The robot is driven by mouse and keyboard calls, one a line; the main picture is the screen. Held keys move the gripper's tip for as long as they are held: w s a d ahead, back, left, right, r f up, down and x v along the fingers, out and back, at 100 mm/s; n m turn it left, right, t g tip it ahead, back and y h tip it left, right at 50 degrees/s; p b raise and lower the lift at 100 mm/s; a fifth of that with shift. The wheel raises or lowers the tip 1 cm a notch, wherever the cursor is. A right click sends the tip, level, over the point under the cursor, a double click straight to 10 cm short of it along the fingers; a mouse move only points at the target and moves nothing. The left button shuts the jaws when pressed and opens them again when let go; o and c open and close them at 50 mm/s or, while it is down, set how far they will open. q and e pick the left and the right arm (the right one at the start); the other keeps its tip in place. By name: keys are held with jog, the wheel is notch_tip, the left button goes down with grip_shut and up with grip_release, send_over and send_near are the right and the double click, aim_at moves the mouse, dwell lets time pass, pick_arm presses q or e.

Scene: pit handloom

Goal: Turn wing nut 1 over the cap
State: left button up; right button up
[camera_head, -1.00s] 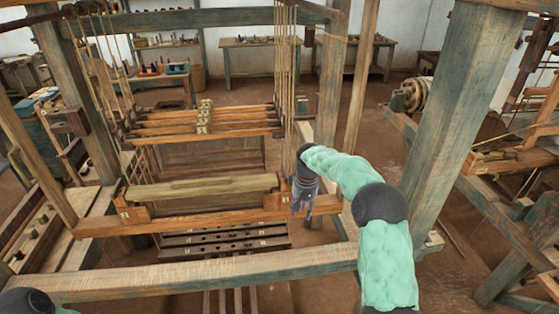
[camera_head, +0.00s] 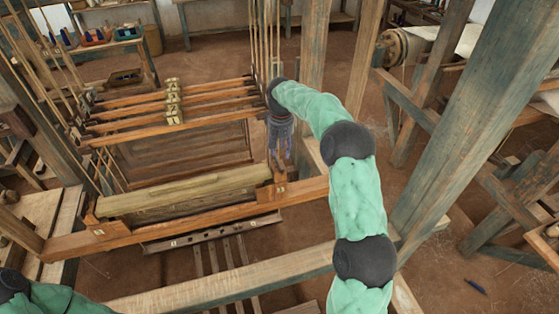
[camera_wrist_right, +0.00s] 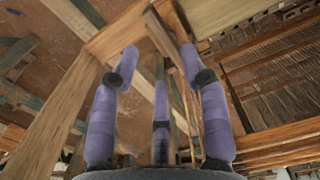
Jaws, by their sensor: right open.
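My right gripper (camera_head: 280,153) points down just beyond the right end of the sley, close to the end block (camera_head: 272,191). It is open and empty; its purple fingers spread apart in the right wrist view (camera_wrist_right: 160,62), near a wooden frame. A long olive-yellow wooden bar (camera_head: 185,190), which looks like the cap, lies along the orange-brown sley beam (camera_head: 130,235). I cannot make out a wing nut in either view; it may be too small or hidden by the gripper. My left arm shows at the lower left, with its gripper out of view.
Shafts with brass-coloured pieces (camera_head: 174,100) hang behind the sley. Cords (camera_head: 262,40) and a thick post (camera_head: 315,45) stand close to the right gripper. A wide front beam (camera_head: 220,285) crosses below, and a large slanted post (camera_head: 465,110) stands right of the arm.

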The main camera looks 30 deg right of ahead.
aim_at(278, 163)
notch_tip(278, 163, down, 7)
jog(key=shift+w+r, duration=0.1)
jog(key=shift+w, duration=0.05)
grip_shut()
